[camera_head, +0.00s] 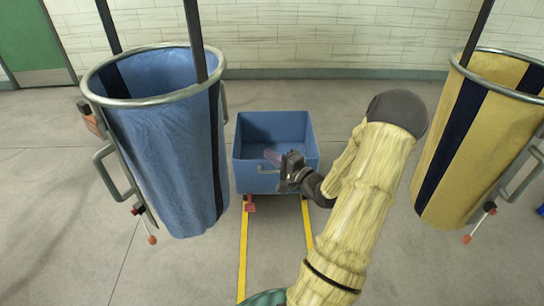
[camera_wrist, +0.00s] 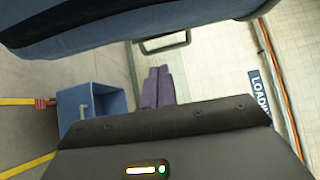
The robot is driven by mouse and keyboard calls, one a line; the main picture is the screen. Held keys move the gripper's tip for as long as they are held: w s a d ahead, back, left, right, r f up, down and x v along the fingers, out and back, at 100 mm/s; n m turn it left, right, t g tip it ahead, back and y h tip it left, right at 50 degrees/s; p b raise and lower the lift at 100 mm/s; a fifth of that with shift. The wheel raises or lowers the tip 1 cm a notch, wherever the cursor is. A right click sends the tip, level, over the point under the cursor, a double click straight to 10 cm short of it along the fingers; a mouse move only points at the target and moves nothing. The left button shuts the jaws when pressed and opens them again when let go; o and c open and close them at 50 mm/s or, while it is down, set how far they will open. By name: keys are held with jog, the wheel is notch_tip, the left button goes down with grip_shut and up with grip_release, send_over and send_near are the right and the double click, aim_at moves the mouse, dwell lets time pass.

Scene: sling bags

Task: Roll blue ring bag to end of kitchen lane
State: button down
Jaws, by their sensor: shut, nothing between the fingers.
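The blue ring bag (camera_head: 165,150) hangs from a metal ring on dark straps at the left of the head view. A metal handle (camera_head: 103,165) sticks out from its left side. My gripper (camera_head: 268,154) is to the right of the bag, in front of the blue cart in that view, shut and empty. In the wrist view its purple fingers (camera_wrist: 157,75) point toward a metal loop handle (camera_wrist: 165,43) below a large blue shape (camera_wrist: 130,22) that looks like the bag's side. I see no contact there.
A blue open cart (camera_head: 275,125) stands at the middle, with yellow floor lines (camera_head: 243,250) running from it. A yellow ring bag (camera_head: 480,140) hangs at the right. A tiled wall is behind. A sign (camera_wrist: 260,92) shows in the wrist view.

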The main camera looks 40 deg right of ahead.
dwell(0.4)
jog(key=c, duration=1.6)
grip_release()
jog(key=shift+w+a, duration=0.2)
jog(key=shift+o, duration=1.3)
jog(key=w+a+f+n+g, duration=0.2)
jog(key=w+a+n+g, duration=0.1)
jog(key=a+n+g, duration=0.1)
jog(key=shift+w+a+f+n+h, duration=0.2)
jog(key=shift+w+a+n+h, duration=0.15)
jog(key=shift+a, duration=0.45)
jog(key=s+a+r+n+g, duration=0.1)
jog(key=s+a+n+g, duration=0.4)
jog(key=s+a, duration=0.3)
jog(key=s+a+r+n+g+h, duration=0.1)
jog(key=s+a+n+g, duration=0.5)
jog(key=a, duration=0.7)
jog(key=shift+s+a+r+n, duration=0.25)
jog(key=shift+s+r+n, duration=0.4)
jog(key=shift+s, duration=0.4)
jog(key=shift+d+h, duration=0.1)
jog(key=shift+h, duration=0.15)
